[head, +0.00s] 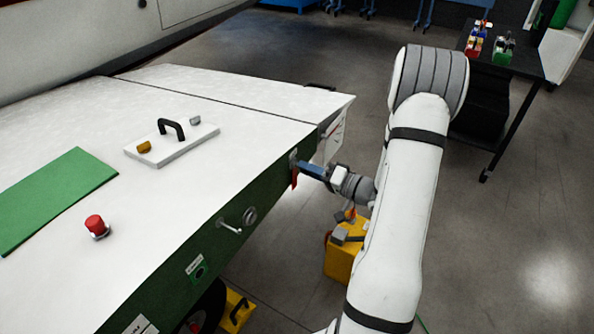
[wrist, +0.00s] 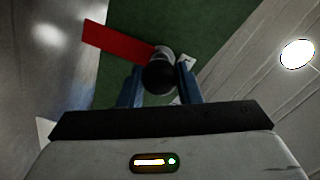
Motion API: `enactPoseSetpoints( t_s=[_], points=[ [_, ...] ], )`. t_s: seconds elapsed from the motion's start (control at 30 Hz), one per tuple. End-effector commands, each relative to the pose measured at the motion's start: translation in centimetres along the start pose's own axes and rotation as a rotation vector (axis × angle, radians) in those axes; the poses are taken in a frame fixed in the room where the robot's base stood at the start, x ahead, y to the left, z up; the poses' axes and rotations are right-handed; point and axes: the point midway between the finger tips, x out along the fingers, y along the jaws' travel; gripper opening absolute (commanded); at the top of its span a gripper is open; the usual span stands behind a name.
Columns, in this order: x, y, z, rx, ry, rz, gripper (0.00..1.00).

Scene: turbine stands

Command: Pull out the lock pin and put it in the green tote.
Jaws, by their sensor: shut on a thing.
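The lock pin has a dark round knob (wrist: 160,76) with a silver part behind it and a red tag (wrist: 118,44) hanging from it. It is at the green side face of the white-topped stand, where the red tag also shows in the head view (head: 294,180). My gripper (head: 300,166) reaches in from the right; its blue fingers (wrist: 160,84) are shut on the knob, one on each side. The pin's shaft is hidden behind the knob. A small green tote (head: 503,56) stands on a dark table at the back right, with grey items in or by it.
The dark table (head: 530,62) also holds red, blue and yellow items. The white stand top (head: 230,140) carries a plate with a black handle (head: 171,128) and a red button (head: 96,225). A yellow box (head: 340,262) sits below my arm.

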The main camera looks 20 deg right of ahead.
Motion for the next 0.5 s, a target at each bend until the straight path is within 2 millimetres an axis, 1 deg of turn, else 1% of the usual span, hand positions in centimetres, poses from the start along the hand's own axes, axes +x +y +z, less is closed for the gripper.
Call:
enactPoseSetpoints(
  t_s=[0.03,0.23,0.5],
  points=[
    [0.0,0.01,0.0,0.0,0.0,0.0,0.16],
    [-0.01,0.01,0.0,0.0,0.0,0.0,0.0],
    [-0.06,0.02,-0.01,0.0,0.001,0.0,0.0]
  ],
)
